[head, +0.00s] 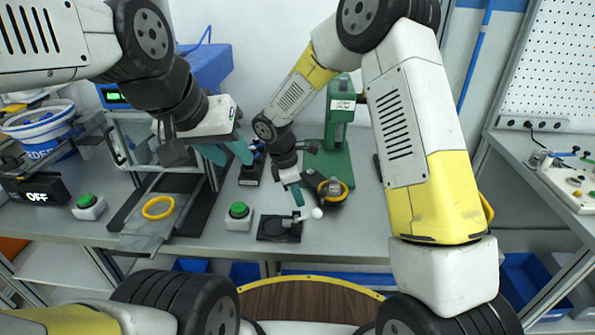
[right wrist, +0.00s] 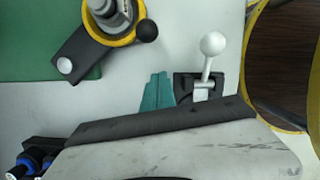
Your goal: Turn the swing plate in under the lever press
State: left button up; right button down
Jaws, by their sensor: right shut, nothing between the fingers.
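The green lever press (head: 341,128) stands at the back middle of the table on a green base. The dark swing plate (right wrist: 84,54) is pivoted at the base's edge; its outer end, with a yellow ring (right wrist: 99,36), a grey part and a black knob (right wrist: 147,31), lies outside the base. The ring also shows in the head view (head: 345,193). My right gripper (head: 297,196) is shut and empty, left of the ring and above a white ball-ended lever; its teal fingers show in the right wrist view (right wrist: 157,92). My left gripper (head: 228,153) is open and empty, further left.
The white ball-ended lever (head: 317,213) sits on a black base (head: 266,236) at the table's front. A green button box (head: 239,216) is to its left. Further left are a yellow ring (head: 158,207) on a slide and another green button (head: 88,206).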

jog(key=shift+x, duration=0.9)
jog(key=shift+w+d+r, duration=0.15)
jog(key=shift+d, duration=0.45)
jog(key=shift+w+d+r, duration=0.1)
jog(key=shift+d+r, duration=0.1)
jog(key=shift+d, duration=0.45)
jog(key=shift+w+d+r, duration=0.15)
jog(key=shift+d, duration=0.45)
jog(key=shift+d, duration=0.15)
